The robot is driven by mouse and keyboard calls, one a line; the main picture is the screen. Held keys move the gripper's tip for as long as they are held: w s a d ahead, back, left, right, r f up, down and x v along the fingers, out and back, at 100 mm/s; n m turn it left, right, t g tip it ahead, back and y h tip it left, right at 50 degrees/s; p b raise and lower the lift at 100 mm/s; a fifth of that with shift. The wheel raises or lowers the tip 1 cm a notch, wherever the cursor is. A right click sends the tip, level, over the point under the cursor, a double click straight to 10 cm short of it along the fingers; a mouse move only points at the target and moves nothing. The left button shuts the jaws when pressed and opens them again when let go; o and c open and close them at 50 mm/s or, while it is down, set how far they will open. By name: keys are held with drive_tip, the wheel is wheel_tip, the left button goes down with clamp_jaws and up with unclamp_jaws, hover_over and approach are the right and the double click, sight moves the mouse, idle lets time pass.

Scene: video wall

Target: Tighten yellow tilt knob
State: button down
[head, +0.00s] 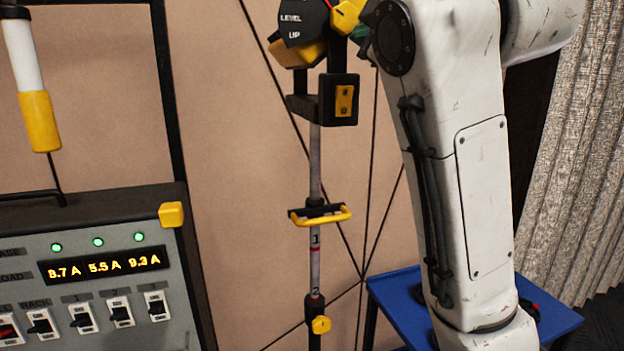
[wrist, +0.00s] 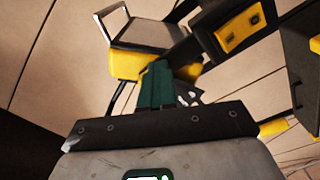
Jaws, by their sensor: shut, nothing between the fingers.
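A yellow knob (head: 346,15) sits at the top of the pole, just right of a black dial marked LEVEL UP (head: 302,20). I take it for the tilt knob. Only a bit of the green fingers of my gripper (head: 361,34) shows in the head view, close to the knob; my white arm hides the rest. In the wrist view my gripper (wrist: 157,84) has its green fingers together, with nothing between them. A yellow part (wrist: 187,72) lies right behind the fingertips, and another yellow part (wrist: 126,65) is to their left. I cannot tell whether the fingers touch either.
The pole (head: 315,165) carries a black box (head: 338,98), a yellow handle (head: 320,217) and a lower yellow knob (head: 320,324). A power panel (head: 105,265) with lit readouts and switches stands at left. A blue table (head: 393,300) is behind my arm, a grey curtain (head: 575,150) at right.

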drive_tip(key=v, duration=0.3)
drive_tip(key=f+v, duration=0.1)
drive_tip(key=v, duration=0.1)
drive_tip(key=shift+w+d+b, duration=0.15)
drive_tip(key=shift+d+b, duration=0.15)
drive_tip(key=shift+b, duration=0.05)
